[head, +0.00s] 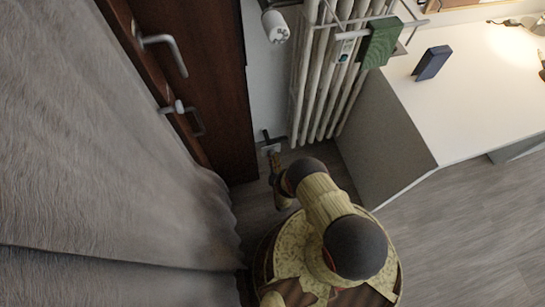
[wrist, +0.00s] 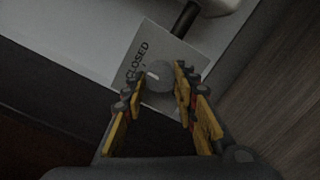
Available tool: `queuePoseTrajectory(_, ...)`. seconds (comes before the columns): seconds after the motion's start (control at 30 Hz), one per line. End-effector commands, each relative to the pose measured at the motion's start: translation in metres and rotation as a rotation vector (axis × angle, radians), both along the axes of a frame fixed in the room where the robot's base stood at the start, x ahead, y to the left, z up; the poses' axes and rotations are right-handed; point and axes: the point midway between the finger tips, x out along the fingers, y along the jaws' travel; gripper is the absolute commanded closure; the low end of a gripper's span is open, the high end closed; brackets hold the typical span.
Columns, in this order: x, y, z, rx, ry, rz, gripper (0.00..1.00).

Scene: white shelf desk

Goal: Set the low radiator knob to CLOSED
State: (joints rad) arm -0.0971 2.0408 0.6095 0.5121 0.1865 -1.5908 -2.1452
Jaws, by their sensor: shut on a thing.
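The low radiator knob (wrist: 158,73) is a round grey knob with a small white mark on its face. It sits in front of a pale square plate (wrist: 177,47) lettered CLOSED, the word being to the knob's upper left in the wrist view. My gripper (wrist: 158,80) has its yellow and dark fingers shut on the knob, one on each side. In the head view my gripper (head: 272,158) is low at the foot of the radiator (head: 322,85), by the plate. The knob is too small to make out there. Other lettering on the plate is hidden or unreadable.
A dark brown door (head: 205,70) with handles and a grey curtain (head: 100,150) are on the left. A white desk (head: 465,100) with a grey side panel (head: 385,140) is on the right. A green object (head: 380,42) hangs at the radiator's top. A dark pipe (wrist: 185,17) runs past the plate.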

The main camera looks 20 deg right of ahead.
Motion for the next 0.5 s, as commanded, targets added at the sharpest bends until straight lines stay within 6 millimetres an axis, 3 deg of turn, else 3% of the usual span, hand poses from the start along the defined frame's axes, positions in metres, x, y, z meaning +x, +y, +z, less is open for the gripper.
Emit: queuePoseTrajectory(0.5,-0.0021,0.0005,-0.0024,-0.030,0.006,0.003,0.97)
